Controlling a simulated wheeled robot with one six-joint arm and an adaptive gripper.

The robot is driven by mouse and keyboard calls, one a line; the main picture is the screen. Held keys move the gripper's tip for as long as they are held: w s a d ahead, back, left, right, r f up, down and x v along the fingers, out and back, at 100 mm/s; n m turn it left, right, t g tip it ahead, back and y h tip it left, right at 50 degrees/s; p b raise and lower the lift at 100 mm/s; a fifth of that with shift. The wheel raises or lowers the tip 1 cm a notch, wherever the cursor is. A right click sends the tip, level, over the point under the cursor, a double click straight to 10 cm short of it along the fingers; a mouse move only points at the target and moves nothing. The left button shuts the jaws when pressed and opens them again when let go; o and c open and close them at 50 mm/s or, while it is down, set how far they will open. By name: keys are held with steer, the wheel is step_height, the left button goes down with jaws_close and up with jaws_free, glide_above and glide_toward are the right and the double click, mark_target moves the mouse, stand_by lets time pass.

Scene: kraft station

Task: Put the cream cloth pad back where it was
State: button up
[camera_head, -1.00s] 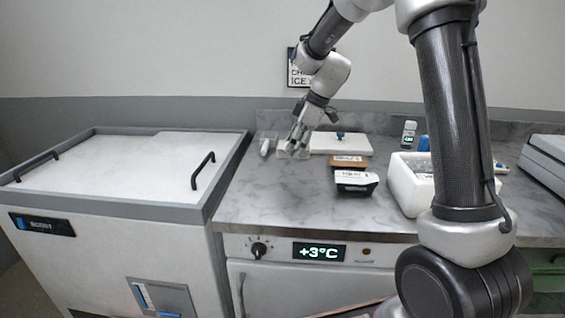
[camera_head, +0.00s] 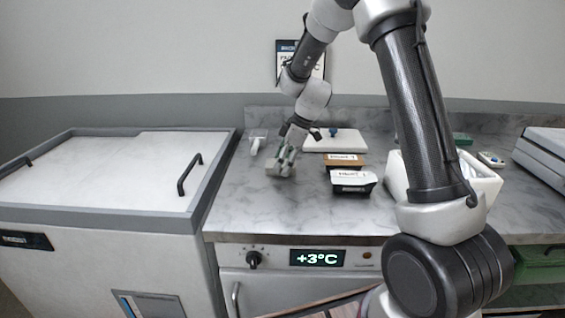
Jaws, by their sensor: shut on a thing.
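My gripper (camera_head: 284,162) points down over the left part of the grey marble counter (camera_head: 250,205). It is shut on a small pale thing, which looks like the cream cloth pad (camera_head: 274,170). The fingers hide much of the pad and it is small in the picture. I cannot tell whether the pad touches the counter or hangs just above it.
A white scraper-like tool (camera_head: 256,145) lies behind and left. A white board (camera_head: 338,141) with a blue knob lies at the back. Brown (camera_head: 345,160) and black labelled boxes (camera_head: 353,180) stand to the right, then a white foam box (camera_head: 398,183). The counter's front left is clear.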

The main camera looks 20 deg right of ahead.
steer(key=o, duration=1)
steer(key=shift+f, duration=0.1)
steer(key=v, duration=1.2)
steer(key=s+d+r+m+t+h, duration=0.1)
steer(key=s+d+r+m, duration=0.15)
steer(key=s+r, duration=0.4)
steer(key=s+d+r+m+h, duration=0.1)
steer(key=s+d+r+m, duration=0.2)
steer(key=s, duration=0.7)
steer(key=s+d+f+m+t+h, duration=0.1)
steer(key=s+m, duration=0.3)
steer(key=s, duration=0.4)
steer(key=s+d+m+h, duration=0.1)
steer(key=s+d+m, duration=0.2)
steer(key=s+m, duration=0.2)
steer(key=s, duration=0.3)
steer(key=shift+d+f+t, duration=0.2)
steer(key=shift+f+t, duration=0.15)
steer(key=shift+t, duration=0.05)
